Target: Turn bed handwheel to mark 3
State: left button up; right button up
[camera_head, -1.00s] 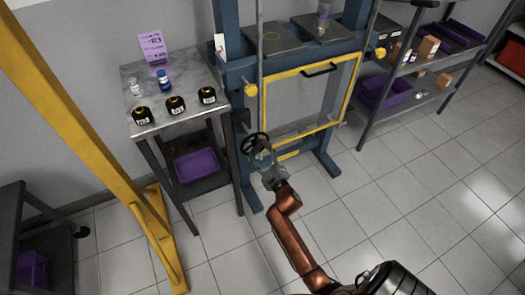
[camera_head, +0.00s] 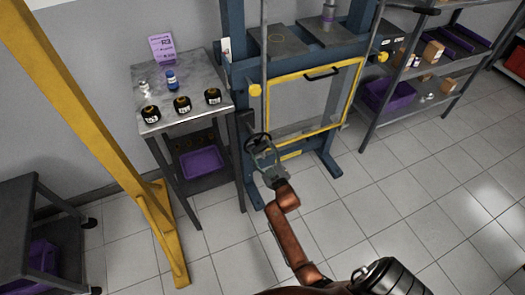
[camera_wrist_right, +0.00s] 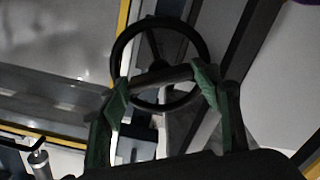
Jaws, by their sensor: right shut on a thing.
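The bed handwheel (camera_head: 256,141) is a black spoked wheel on the left side of the blue press frame (camera_head: 237,100). In the right wrist view the handwheel (camera_wrist_right: 158,34) fills the upper middle, with its hub and part of the rim between my fingers. My right gripper (camera_head: 261,150) reaches up to the wheel from below. In the wrist view its green-padded fingers (camera_wrist_right: 162,88) stand on either side of the wheel's near part and are shut on it. No mark numbers are readable. My left gripper is not in view.
A metal side table (camera_head: 185,128) with black round pots and small bottles stands left of the press. A yellow post (camera_head: 110,135) stands further left. Shelves (camera_head: 425,75) with boxes stand at right. The tiled floor in front is clear.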

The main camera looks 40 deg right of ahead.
jog(key=o, duration=1.2)
jog(key=shift+c, duration=0.2)
jog(key=v, duration=1.2)
jog(key=shift+f, duration=0.1)
